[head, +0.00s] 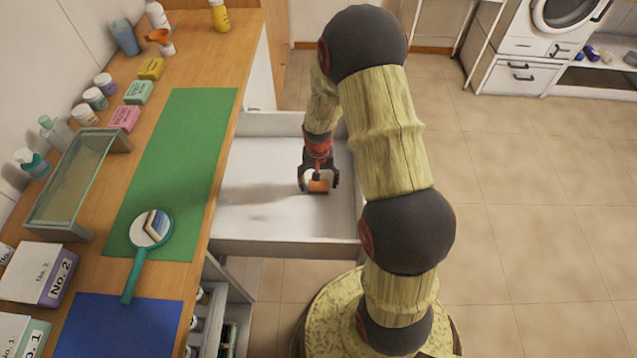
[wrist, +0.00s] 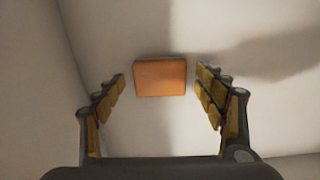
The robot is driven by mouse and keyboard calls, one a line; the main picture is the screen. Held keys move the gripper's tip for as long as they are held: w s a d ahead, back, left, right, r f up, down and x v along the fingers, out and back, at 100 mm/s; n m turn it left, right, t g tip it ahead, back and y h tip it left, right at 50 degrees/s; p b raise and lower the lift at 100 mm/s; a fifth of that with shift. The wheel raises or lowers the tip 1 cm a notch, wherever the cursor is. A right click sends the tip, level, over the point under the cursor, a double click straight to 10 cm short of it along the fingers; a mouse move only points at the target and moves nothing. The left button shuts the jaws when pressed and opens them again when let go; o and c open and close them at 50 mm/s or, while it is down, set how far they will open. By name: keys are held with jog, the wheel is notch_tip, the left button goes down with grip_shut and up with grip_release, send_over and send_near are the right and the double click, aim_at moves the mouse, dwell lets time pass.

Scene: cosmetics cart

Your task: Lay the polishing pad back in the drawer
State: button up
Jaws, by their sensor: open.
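The polishing pad looks to be the small orange block (head: 318,186) in the open white drawer (head: 245,192). It also shows in the wrist view (wrist: 160,77), lying flat on the drawer floor. My gripper (head: 318,180) is inside the drawer, over the pad. Its fingers (wrist: 160,85) are spread wide, one on each side of the pad, with a clear gap on both sides. Nothing is held. The pad's whole top face is visible from the wrist.
The drawer is pulled out from the wooden counter (head: 190,60) and is otherwise empty. On the counter lie a green mat (head: 180,140), a blue mat (head: 125,325), a teal hand mirror (head: 138,265) and a glass-sided tray (head: 60,185). A lower open compartment (head: 225,300) holds several items.

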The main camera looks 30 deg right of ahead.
notch_tip(320, 180, up, 11)
jog(key=p, duration=0.3)
notch_tip(320, 180, up, 11)
jog(key=n+t, duration=0.1)
send_over(318, 186)
jog(key=a, duration=0.3)
jog(key=s+a+r+n+t, duration=0.2)
jog(key=s+a+r, duration=0.3)
jog(key=s+r, duration=0.5)
jog(key=s+a+r+n+t, duration=0.2)
jog(key=s+a+r, duration=0.4)
jog(key=s+r, duration=0.4)
jog(key=shift+r+n, duration=0.15)
jog(key=shift+n, duration=0.75)
jog(key=shift+d, duration=0.15)
